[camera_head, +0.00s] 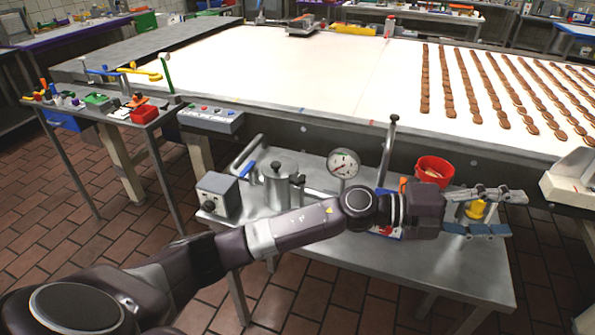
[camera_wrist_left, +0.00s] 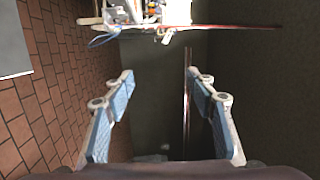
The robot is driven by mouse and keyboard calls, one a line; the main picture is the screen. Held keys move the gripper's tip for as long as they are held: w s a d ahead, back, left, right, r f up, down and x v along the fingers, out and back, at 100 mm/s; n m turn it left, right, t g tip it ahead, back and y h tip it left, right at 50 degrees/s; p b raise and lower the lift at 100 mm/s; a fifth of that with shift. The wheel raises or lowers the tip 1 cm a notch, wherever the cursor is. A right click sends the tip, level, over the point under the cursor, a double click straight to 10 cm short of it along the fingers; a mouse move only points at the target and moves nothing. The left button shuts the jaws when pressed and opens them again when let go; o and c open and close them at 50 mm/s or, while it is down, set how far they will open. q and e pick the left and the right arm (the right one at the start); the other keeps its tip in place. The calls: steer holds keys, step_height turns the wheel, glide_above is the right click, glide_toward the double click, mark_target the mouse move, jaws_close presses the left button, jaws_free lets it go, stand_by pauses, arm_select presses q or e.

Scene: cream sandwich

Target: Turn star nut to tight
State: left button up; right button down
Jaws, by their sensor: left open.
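My left gripper (camera_head: 492,212) reaches over the right part of the low steel table, its two fingers spread apart. In the left wrist view its blue-padded fingers (camera_wrist_left: 163,82) stand wide apart with nothing between them. A small yellow part (camera_head: 477,209) shows between the fingers in the head view; I cannot tell whether it is the star nut or how far behind the gripper it lies. No star nut can be made out for certain. A steel pot (camera_head: 282,186) with a lid and a round pressure gauge (camera_head: 344,164) stand on the table. My right gripper is not in view.
A red tub (camera_head: 434,171) stands behind my left gripper, near an upright metal lever (camera_head: 387,150). A grey control box (camera_head: 218,194) sits at the table's left. The white conveyor (camera_head: 300,75) with rows of brown biscuits (camera_head: 451,80) runs behind. The table's front right is clear.

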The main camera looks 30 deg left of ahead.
arm_select(q)
steer(key=w+a+f+m+g+y, duration=0.25)
steer(key=a+f+y, duration=0.25)
steer(key=a, duration=0.4)
steer(key=w+a+f+m+g+y, duration=0.25)
steer(key=a+f+y, duration=0.2)
steer(key=a, duration=0.35)
steer(key=a+y, duration=0.1)
steer(key=a, duration=0.4)
steer(key=a+r+g+y, duration=0.1)
steer(key=a+y, duration=0.1)
steer(key=a, duration=0.3)
steer(key=a+r+n+y, duration=0.1)
steer(key=a+y, duration=0.1)
steer(key=a, duration=0.3)
steer(key=shift+s+a+r, duration=0.1)
steer(key=shift+s+a, duration=0.25)
steer(key=shift+s, duration=0.05)
step_height(320, 180, up, 4)
steer(key=n+g+y, duration=0.2)
steer(key=y, duration=0.1)
glide_above(297, 177)
steer(key=shift+r, duration=0.2)
step_height(297, 177, down, 6)
steer(key=shift+s+f+p, duration=0.1)
steer(key=shift+p, duration=0.45)
steer(key=shift+f, duration=0.65)
steer(key=c, duration=1.2)
